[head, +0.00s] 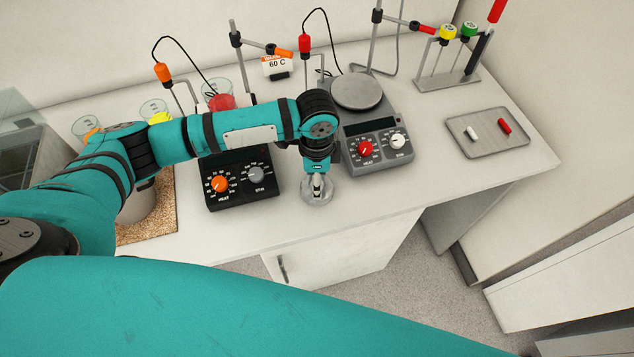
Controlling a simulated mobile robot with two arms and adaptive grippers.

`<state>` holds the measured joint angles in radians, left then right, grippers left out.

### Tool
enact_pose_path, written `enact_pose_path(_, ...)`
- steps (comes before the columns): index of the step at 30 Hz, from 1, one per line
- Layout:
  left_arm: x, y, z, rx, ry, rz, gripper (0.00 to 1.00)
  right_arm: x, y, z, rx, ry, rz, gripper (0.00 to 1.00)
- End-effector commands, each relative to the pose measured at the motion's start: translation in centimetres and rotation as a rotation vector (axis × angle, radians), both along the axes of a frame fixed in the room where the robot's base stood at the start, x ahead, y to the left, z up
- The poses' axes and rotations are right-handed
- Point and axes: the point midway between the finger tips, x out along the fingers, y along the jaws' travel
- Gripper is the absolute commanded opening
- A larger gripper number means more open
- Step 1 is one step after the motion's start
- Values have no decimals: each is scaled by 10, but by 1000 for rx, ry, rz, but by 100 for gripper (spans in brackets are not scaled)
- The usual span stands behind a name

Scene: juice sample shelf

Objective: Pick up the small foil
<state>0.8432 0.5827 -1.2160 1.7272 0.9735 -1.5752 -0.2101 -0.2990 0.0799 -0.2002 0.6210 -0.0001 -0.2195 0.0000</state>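A small round silver piece (316,195), which looks like the foil, lies on the white bench near its front edge, between the two hotplates. My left arm reaches in from the left, and its gripper (317,182) points down over the middle of the silver piece. The fingers look close together, but they are small and partly hidden under the wrist. I cannot tell whether they touch or grip the piece. My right gripper is not in view.
A black hotplate (240,190) stands left of the gripper and a grey hotplate (378,150) right of it. A metal tray (485,148) holds a white and a red stir bar. Glass beakers (217,90) stand at the back left. The bench front right is clear.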

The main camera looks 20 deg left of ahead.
Motion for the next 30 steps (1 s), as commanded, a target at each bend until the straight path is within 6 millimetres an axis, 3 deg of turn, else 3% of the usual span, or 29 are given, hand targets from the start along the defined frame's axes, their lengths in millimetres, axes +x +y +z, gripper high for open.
enact_pose_path(3, 0, 0, 0, 0, 0, 0, 48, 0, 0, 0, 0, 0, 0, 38)
enact_pose_path(14, 0, 0, 1, -1, 0, 0, 2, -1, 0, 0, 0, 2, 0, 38)
enact_pose_path(23, 1, 0, 2, -2, -2, 0, 2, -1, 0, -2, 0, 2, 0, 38)
enact_pose_path(30, 1, 0, 21, -2, -3, -1, 2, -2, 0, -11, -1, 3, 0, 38)
